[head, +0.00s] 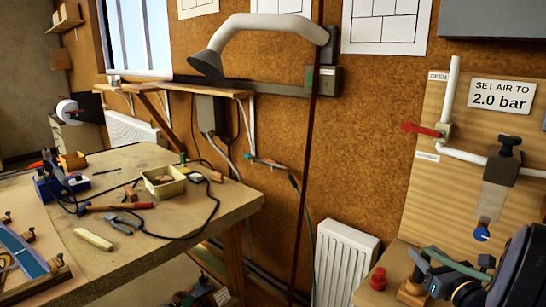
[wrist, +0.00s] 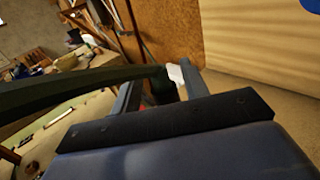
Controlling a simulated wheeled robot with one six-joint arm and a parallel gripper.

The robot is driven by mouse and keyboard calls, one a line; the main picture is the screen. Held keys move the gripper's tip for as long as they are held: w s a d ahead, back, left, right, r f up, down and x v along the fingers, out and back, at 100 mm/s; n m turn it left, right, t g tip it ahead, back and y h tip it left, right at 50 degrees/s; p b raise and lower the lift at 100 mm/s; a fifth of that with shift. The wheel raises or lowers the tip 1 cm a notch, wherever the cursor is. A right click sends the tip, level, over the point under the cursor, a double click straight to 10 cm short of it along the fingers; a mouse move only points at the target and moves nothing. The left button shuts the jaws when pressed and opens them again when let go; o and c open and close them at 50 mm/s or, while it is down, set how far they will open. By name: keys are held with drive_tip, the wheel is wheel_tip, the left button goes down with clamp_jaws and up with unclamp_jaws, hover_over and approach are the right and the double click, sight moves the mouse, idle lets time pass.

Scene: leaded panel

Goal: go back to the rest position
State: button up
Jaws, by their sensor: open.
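My gripper (wrist: 160,88) shows in the wrist view as two grey fingers standing apart beyond a dark bar. It is open, and I see nothing held in it. A dark green curved band (wrist: 70,88) crosses the left of the wrist view and reaches the fingers. A small white piece (wrist: 176,73) shows near the fingertips; I cannot tell whether it touches them. In the head view I cannot make out my gripper with certainty. No marker of a rest position shows.
A workbench (head: 165,235) with tools, a cable and a yellow tray (head: 163,188) stands at left. A white radiator (head: 343,262) is below the cork wall. A valve board (head: 435,190) with a red-handled valve (head: 422,130) is at right, above a bench holding a red knob (head: 378,279).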

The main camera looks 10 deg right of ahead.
drive_tip(key=r+p, duration=0.2)
drive_tip(key=w+r+p, duration=0.1)
drive_tip(key=r+p, duration=0.1)
drive_tip(key=shift+r, duration=0.35)
drive_tip(key=shift+p, duration=0.7)
drive_tip(key=shift+r+p, duration=1.05)
drive_tip(key=shift+r, duration=0.15)
